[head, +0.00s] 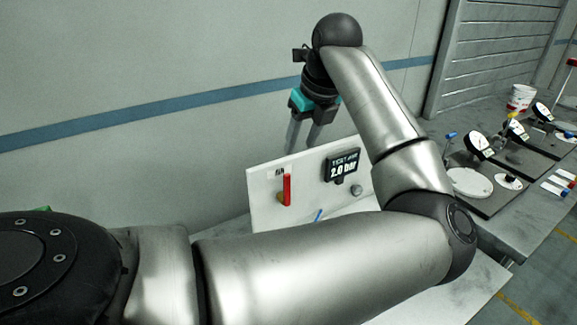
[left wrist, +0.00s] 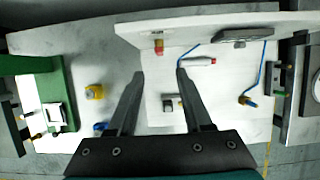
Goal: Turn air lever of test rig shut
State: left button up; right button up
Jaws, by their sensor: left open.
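The test rig's white upright panel (head: 262,215) stands near the wall in the head view. On it the red air lever (head: 287,189) stands upright at a brass-coloured valve. A dark display (head: 342,167) beside it reads 2.0 bar. My left gripper (head: 302,148) points down just above and behind the panel's top edge as pictured, its two fingers apart and empty. In the left wrist view the red and yellow lever end (left wrist: 158,45) shows beyond the gap between the open fingertips (left wrist: 160,74), apart from them. My right gripper is out of view.
A yellow part (left wrist: 95,91) and green frame (left wrist: 56,90) are left. My arm covers much of the head view. Gauges (head: 478,145) stand on the right bench (head: 515,215).

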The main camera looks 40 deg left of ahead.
aim_at(289, 177)
pick_arm(q)
jog(key=p+x, duration=0.1)
jog(key=x, duration=1.3)
jog(key=shift+s+a+f, duration=0.1)
jog(key=shift+a+f, duration=0.05)
jog(key=shift+f, duration=0.25)
jog(key=shift+c, duration=0.2)
grip_shut()
dwell(0.4)
